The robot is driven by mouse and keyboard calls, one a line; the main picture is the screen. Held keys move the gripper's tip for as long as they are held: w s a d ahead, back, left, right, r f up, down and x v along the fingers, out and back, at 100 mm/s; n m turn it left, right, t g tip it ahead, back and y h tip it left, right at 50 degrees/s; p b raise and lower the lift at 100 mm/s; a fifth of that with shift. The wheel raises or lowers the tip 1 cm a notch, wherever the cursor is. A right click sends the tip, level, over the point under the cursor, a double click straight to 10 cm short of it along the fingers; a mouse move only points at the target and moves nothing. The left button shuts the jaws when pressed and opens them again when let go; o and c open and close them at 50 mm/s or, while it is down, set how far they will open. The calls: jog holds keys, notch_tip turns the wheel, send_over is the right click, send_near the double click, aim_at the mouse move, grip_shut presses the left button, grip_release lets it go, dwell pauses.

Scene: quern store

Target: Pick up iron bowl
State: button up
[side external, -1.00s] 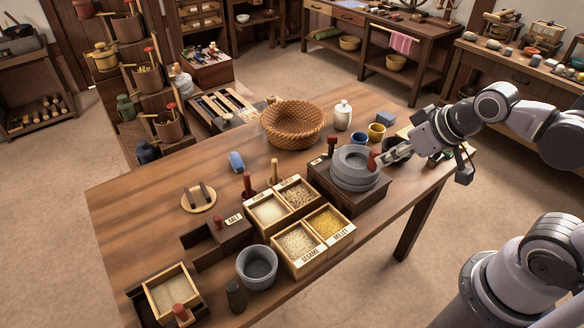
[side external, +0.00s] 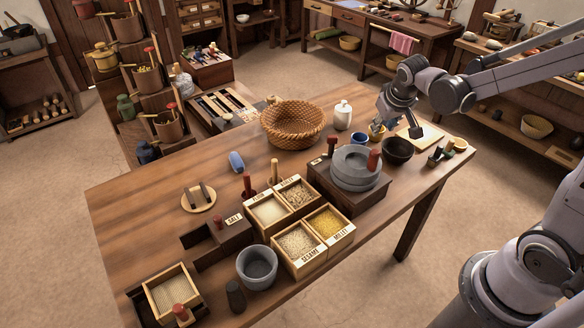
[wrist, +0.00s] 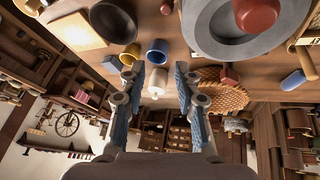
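The iron bowl, a dark round bowl (side external: 397,150), stands upright on the table to the right of the stone quern (side external: 353,171). In the wrist view the dark bowl (wrist: 113,22) is near the top, left of the fingers, and partly cut off by the frame edge. My gripper (side external: 380,125) is over the back right of the table, behind the bowl and close to the cups. In the wrist view its two fingers (wrist: 162,75) are spread apart with nothing gripped. A white jar and a yellow cup appear between or beyond them.
A blue cup (side external: 359,138), a yellow cup (wrist: 157,50) and a white jar (side external: 342,116) stand near my gripper. A woven basket (side external: 293,124) is farther left. A pale board (side external: 418,136) lies behind the bowl. The quern's red handle (side external: 374,160) stands up beside the bowl.

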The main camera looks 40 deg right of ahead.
jog(key=m+g+h, duration=0.1)
jog(key=m, duration=0.1)
send_near(384, 150)
jog(key=shift+x, duration=5.25)
jog(key=shift+d, duration=0.2)
jog(key=shift+r, duration=0.1)
grip_shut()
